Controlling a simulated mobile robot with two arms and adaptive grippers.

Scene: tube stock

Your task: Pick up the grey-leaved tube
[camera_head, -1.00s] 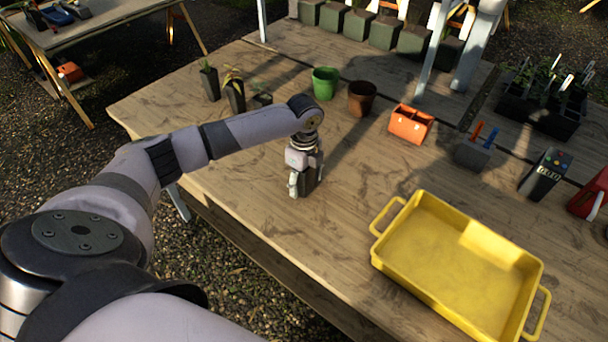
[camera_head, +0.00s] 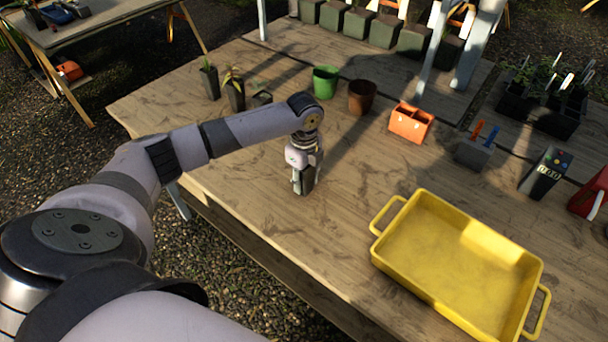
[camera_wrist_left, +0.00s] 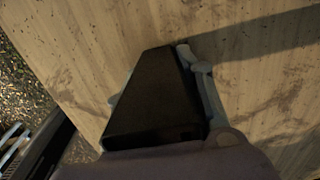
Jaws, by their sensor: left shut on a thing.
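My left gripper (camera_head: 303,182) is pointed down at the middle of the wooden table, shut on a dark tapered tube (camera_head: 308,178). The left wrist view shows the tube (camera_wrist_left: 155,95) between the pale fingers. Its leaves are hidden, so I cannot tell from these frames whether they are grey. I cannot tell whether its base touches the table. Two dark tubes with leafy plants, a left one (camera_head: 209,82) and a right one (camera_head: 235,96), stand at the back left. A smaller dark pot (camera_head: 262,98) stands beside them, partly behind my arm. My right gripper is not in view.
A yellow tray (camera_head: 400,275) lies on the table (camera_head: 250,215) at the front right. A green pot (camera_head: 325,82), a brown pot (camera_head: 362,98), an orange caddy (camera_head: 410,123) and a grey holder (camera_head: 474,153) stand behind. The table between gripper and tray is clear.

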